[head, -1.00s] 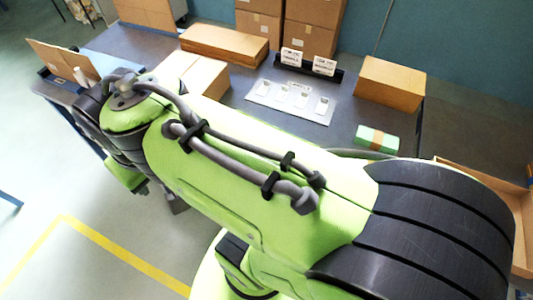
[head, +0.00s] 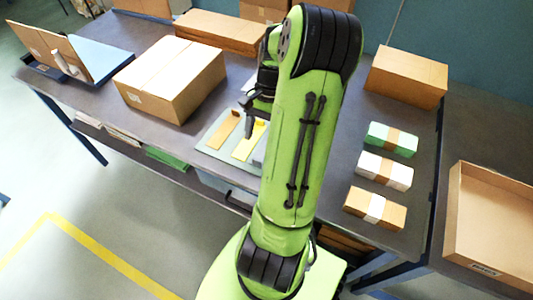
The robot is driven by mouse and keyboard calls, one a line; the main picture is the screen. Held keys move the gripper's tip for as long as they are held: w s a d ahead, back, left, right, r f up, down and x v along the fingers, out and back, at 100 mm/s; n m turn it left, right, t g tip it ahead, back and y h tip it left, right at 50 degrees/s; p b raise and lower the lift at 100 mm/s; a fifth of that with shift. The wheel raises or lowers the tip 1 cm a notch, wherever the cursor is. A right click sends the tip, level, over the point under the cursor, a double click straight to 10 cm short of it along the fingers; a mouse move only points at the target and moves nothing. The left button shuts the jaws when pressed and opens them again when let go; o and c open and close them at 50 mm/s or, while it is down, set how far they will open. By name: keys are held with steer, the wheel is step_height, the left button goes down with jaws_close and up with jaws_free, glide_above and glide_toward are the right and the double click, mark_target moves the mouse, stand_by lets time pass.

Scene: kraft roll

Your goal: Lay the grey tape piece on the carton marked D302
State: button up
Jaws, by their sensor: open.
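A grey mat (head: 208,144) on the table holds tape strips: a tan one (head: 224,131), a yellow one (head: 247,143) and what looks like the grey tape piece (head: 260,153), mostly hidden behind my arm. My gripper (head: 250,124) is open, above the mat near the yellow strip; its fingers are small and partly hidden. Three small cartons stand in a row at right: green with a brown band (head: 378,138), white with a brown band (head: 367,168) and brown with a white band (head: 358,203). I cannot read D302 on any carton.
A large closed carton (head: 160,80) stands left of the mat. A brown box (head: 408,72) stands at the back right, and a long flat carton (head: 215,30) at the back. An open cardboard tray (head: 485,235) is at the far right. The table's left front is clear.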

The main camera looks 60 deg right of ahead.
steer(key=b+x, duration=0.3)
steer(key=x, duration=0.4)
steer(key=shift+s+f, duration=0.1)
steer(key=shift+f, duration=0.1)
steer(key=shift+r, duration=0.1)
jaws_close()
